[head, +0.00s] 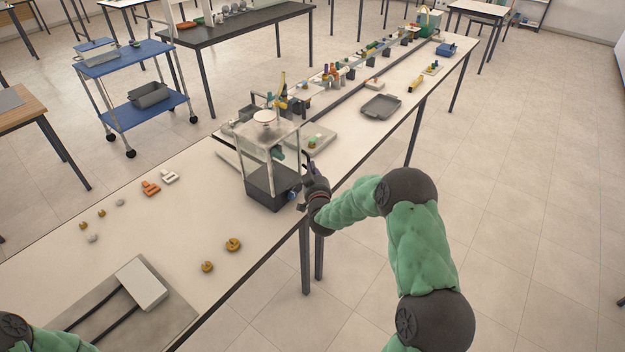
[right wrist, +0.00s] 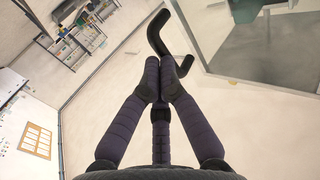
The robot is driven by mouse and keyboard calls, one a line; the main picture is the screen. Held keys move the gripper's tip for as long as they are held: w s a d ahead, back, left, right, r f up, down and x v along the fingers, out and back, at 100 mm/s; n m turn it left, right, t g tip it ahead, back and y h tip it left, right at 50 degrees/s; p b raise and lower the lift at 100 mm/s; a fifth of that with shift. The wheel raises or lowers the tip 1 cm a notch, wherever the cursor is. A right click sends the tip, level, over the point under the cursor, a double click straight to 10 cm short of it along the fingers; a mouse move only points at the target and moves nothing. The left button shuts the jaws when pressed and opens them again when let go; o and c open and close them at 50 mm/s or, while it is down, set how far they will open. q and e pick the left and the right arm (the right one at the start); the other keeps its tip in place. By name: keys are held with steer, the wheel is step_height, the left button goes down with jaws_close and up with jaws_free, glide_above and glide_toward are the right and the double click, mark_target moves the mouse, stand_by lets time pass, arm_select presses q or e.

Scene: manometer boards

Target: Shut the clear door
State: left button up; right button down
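A clear-walled case (head: 268,150) on a dark base stands near the right edge of the long white table in the head view. My right gripper (head: 308,178) is at the case's right side. In the right wrist view, its two long fingers (right wrist: 161,62) are brought together, with no clear gap between the tips. A bent black handle (right wrist: 160,32) lies right at the fingertips, overlapping them. I cannot tell whether they touch it. A clear pane (right wrist: 262,50), apparently the door, fills the upper right of that view. How far it is open is unclear. My left gripper is out of view.
A grey board with a white block (head: 141,283) lies on the near table, with two brass-coloured pieces (head: 233,244) beside it. A grey tray (head: 381,106) and several small items stand farther along. Open floor lies to the right of the table.

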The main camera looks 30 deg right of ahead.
steer(key=w+b, duration=0.1)
steer(key=w+n+y+b, duration=0.1)
steer(key=shift+w+d, duration=0.3)
steer(key=shift+d, duration=0.05)
steer(key=shift+r, duration=0.1)
stand_by(0.3)
